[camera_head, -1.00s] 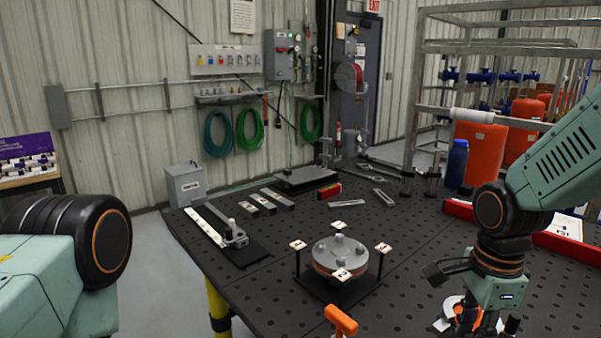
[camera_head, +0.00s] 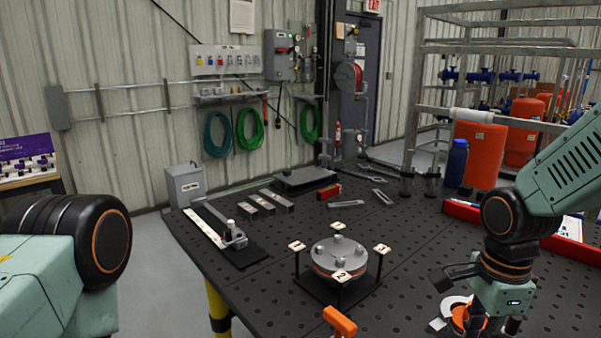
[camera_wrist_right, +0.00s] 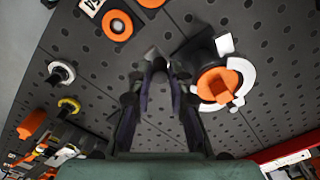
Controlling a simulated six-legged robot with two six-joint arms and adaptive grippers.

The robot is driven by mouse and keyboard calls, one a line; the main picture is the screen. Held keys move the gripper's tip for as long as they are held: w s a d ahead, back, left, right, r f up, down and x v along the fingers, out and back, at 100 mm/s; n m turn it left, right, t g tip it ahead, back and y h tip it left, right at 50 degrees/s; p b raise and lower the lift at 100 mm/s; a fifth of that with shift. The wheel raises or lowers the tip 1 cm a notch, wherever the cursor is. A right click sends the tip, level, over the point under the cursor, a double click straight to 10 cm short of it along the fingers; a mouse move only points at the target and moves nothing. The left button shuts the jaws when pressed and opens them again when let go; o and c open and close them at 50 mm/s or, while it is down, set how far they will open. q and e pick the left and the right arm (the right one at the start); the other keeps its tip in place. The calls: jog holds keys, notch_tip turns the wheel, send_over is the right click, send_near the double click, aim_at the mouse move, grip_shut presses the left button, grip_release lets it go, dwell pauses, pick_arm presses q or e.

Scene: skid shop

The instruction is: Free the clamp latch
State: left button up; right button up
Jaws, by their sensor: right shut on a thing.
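An orange-and-white round piece (camera_wrist_right: 215,88) with an orange tab sits beside the fingers there. I cannot tell which part is the clamp latch. A small clamp-like block (camera_head: 234,237) lies on a dark plate at the bench's left. My left arm shows, but its gripper is out of view.
A round grey flange (camera_head: 338,255) stands on a black frame with numbered tags mid-bench. An orange handle (camera_head: 340,321) rises at the front edge. A blue bottle (camera_head: 457,163) and a red tray (camera_head: 462,211) are at the right. Perforated bench top (camera_head: 420,240) lies clear between them.

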jog(key=shift+s, duration=0.2)
jog(key=shift+d, duration=0.2)
jog(key=shift+s+d, duration=0.15)
jog(key=o, duration=0.8)
jog(key=shift+o, duration=0.4)
jog(key=shift+o, duration=0.8)
jog(key=shift+r, duration=0.15)
